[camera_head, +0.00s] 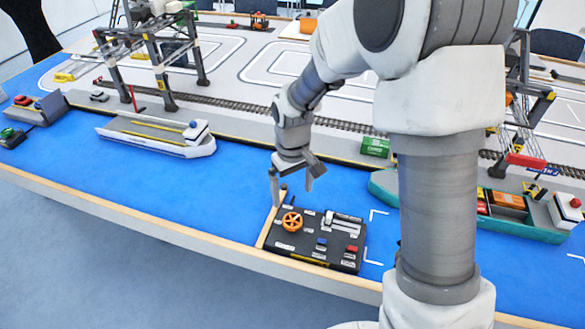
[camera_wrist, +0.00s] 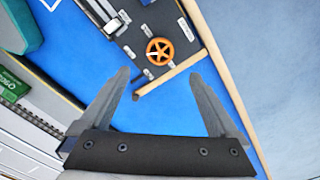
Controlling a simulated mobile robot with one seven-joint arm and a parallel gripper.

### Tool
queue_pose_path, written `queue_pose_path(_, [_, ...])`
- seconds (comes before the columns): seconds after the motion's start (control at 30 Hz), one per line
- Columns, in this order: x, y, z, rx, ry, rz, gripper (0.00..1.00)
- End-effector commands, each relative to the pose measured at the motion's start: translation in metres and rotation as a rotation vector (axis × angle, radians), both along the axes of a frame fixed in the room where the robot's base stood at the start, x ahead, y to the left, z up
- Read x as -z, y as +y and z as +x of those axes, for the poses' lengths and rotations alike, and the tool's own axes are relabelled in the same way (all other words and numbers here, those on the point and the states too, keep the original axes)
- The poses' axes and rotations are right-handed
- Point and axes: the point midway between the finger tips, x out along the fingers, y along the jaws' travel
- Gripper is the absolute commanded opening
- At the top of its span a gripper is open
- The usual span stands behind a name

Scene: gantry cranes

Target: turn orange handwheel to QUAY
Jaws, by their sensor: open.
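The orange handwheel (camera_head: 292,221) is a small spoked wheel on the left part of a black control panel (camera_head: 269,240) at the table's front edge. In the wrist view the orange handwheel (camera_wrist: 160,51) lies beyond the fingertips, upper middle, with small white labels around it. The labels are too small to read, so I cannot tell which one says QUAY. My gripper (camera_head: 291,190) is open and empty, above and behind the handwheel and apart from it. In the wrist view my gripper (camera_wrist: 165,85) shows both fingers spread wide with nothing between them.
The panel also carries a white lever unit (camera_head: 343,222), a blue button (camera_head: 321,243) and a red button (camera_head: 352,248). A wooden strip (camera_wrist: 170,76) runs along its side. A teal ship (camera_head: 520,232) lies to the right, a grey ship (camera_head: 160,138) to the left. Blue surface left of the panel is clear.

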Motion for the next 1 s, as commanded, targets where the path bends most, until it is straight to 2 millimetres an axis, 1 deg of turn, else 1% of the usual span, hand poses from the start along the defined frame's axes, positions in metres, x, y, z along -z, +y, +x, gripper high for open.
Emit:
queue_pose_path(0.03, [-0.015, 0.000, 0.001, 0.001, -0.006, 0.002, 0.96])
queue_pose_path(0.1, [-0.030, 0.000, 0.001, 0.001, -0.005, 0.002, 0.96])
queue_pose_path(0.2, [-0.047, 0.000, 0.000, 0.000, -0.003, 0.001, 0.96])
queue_pose_path(0.33, [-0.061, 0.000, 0.001, 0.000, -0.003, 0.001, 0.96])
queue_pose_path(0.5, [-0.068, 0.000, 0.000, -0.001, 0.001, 0.000, 0.96])
queue_pose_path(1.0, [-0.068, 0.000, 0.000, 0.000, 0.000, 0.001, 0.96])
